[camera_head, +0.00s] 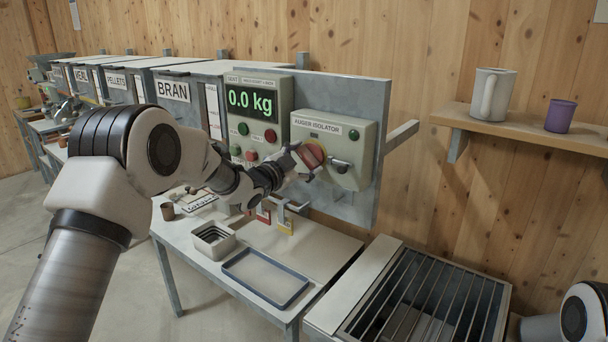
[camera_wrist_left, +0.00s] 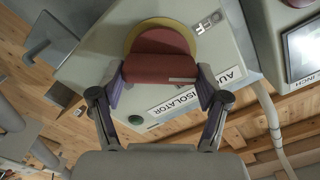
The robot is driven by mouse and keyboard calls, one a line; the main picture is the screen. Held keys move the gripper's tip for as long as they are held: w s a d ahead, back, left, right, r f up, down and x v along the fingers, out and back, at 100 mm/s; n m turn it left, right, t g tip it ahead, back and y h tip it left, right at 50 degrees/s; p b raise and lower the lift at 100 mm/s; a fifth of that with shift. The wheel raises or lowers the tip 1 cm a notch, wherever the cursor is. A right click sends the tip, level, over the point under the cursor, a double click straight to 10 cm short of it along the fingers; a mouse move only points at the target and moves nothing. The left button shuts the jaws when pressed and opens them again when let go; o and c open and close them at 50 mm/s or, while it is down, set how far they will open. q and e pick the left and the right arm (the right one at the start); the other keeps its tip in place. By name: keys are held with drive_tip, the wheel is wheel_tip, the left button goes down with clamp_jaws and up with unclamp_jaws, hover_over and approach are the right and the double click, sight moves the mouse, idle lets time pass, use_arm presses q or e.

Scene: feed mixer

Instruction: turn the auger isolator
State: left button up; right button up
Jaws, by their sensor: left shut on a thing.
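The auger isolator is a pale grey-green box (camera_head: 348,128) on a grey back panel, with its name on a label. Its red rotary handle (camera_head: 312,155) sits on a yellow disc, which shows in the left wrist view (camera_wrist_left: 185,27). My left gripper (camera_head: 300,160) is at the handle. In the left wrist view its two fingers (camera_wrist_left: 162,88) close on both sides of the red handle (camera_wrist_left: 158,68). An "OFF" mark shows beside the yellow disc. In the head view the gripper hides part of the handle. My right gripper is out of view.
A scale box (camera_head: 256,110) reading 0.0 kg is left of the isolator. Below are a table with a blue-rimmed tray (camera_head: 266,277) and a metal tin (camera_head: 213,240). A grated bin (camera_head: 425,300) stands right. A wall shelf (camera_head: 520,131) holds a mug (camera_head: 492,94) and purple cup (camera_head: 560,116).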

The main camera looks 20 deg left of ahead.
use_arm(q)
drive_tip(key=m+b, duration=0.2)
drive_tip(key=b, duration=0.1)
drive_tip(key=m+b, duration=0.6)
drive_tip(key=shift+d+f+b, duration=0.1)
drive_tip(key=shift+f+b, duration=0.2)
drive_tip(key=shift+b, duration=0.05)
drive_tip(key=shift+r+m+b, duration=0.15)
drive_tip(key=shift+m+b, duration=0.85)
drive_tip(key=shift+m, duration=0.1)
drive_tip(key=o, duration=1.2)
drive_tip(key=shift+c, duration=0.2)
drive_tip(key=v, duration=1.2)
